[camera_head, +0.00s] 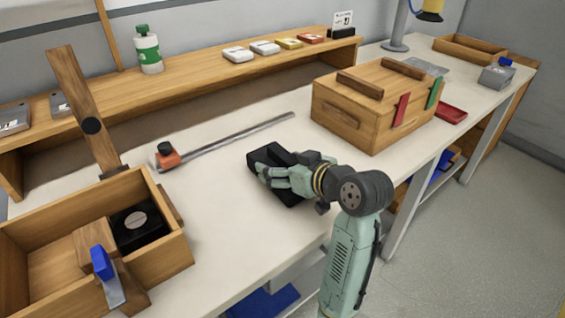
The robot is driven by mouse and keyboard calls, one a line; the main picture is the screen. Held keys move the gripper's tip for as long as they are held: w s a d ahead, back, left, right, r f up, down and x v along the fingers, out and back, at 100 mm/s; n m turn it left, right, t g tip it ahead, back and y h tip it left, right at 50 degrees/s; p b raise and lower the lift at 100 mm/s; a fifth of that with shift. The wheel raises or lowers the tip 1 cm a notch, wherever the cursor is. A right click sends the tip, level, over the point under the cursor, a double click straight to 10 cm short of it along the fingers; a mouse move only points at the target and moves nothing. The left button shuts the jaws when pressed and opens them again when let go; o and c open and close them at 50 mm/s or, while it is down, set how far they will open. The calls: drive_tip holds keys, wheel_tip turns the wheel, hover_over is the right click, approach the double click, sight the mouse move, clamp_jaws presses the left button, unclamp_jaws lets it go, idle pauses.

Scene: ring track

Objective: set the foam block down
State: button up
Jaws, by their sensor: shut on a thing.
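The foam block looks like the black block (270,155) near the middle of the white bench. My gripper (266,176) reaches in from the right and is shut on it. My gripper and wrist cover part of the block, and its black body shows on both sides of the fingers. The block is at or just above the bench top (235,215); I cannot tell whether it touches.
An orange-ended metal bar clamp (225,139) lies behind the block. A wooden box (365,105) stands to the right. An open wooden crate (165,255) holding a black piece stands at left. Bare bench lies between crate and block. A raised shelf (200,80) runs behind.

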drive_tip(key=shift+f, duration=0.1)
drive_tip(key=o, duration=1)
